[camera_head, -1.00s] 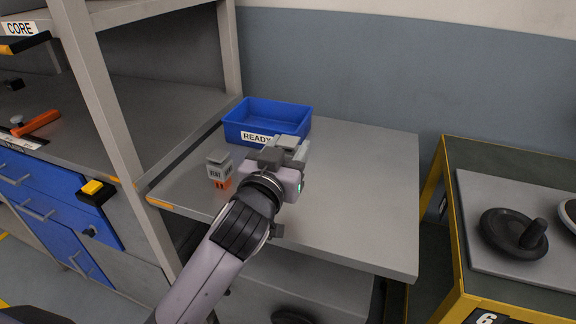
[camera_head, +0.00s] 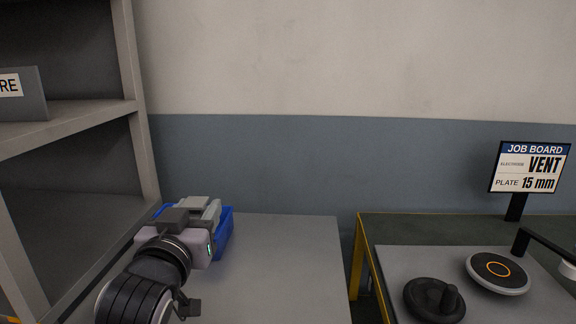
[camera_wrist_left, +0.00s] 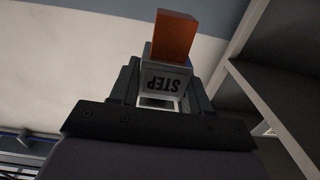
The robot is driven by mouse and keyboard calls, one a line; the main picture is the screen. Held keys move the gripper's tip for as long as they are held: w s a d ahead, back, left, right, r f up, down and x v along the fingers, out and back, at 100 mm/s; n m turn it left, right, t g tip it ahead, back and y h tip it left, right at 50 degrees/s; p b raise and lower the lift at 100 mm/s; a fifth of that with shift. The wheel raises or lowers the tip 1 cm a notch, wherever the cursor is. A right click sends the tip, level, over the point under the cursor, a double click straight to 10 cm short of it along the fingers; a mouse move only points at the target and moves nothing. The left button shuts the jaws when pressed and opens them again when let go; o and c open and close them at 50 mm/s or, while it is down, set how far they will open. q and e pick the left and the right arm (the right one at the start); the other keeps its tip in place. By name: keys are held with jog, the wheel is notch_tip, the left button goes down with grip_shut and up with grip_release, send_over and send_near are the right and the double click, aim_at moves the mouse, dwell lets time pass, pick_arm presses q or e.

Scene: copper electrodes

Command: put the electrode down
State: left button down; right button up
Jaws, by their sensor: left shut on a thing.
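My left gripper (camera_head: 203,210) is shut on an electrode, seen in the left wrist view. The electrode (camera_wrist_left: 174,37) has an orange copper block on a pale grey holder marked STEP, which reads upside down there. The holder sits between the two dark fingers (camera_wrist_left: 165,85). In the head view the gripper hides the held electrode and covers much of the blue tray (camera_head: 225,238). I cannot tell its height above the tray. The job board (camera_head: 530,167) at right reads VENT, plate 15 mm. My right gripper is not in view.
The grey table (camera_head: 285,270) right of the tray is clear where visible. A grey shelf unit (camera_head: 140,140) stands close at left. At right, a yellow-edged bench (camera_head: 365,262) carries a dark knobbed disc (camera_head: 435,300) and a round plate with an orange ring (camera_head: 497,272).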

pick_arm(q)
jog(key=s+a+f+p, duration=0.1)
jog(key=s+a+f, duration=0.1)
jog(key=s+f, duration=0.3)
jog(key=s+a+f+p, duration=0.1)
jog(key=s+a+f, duration=0.2)
jog(key=s+f, duration=0.3)
jog(key=shift+f, duration=1.95)
jog(key=shift+s, duration=0.1)
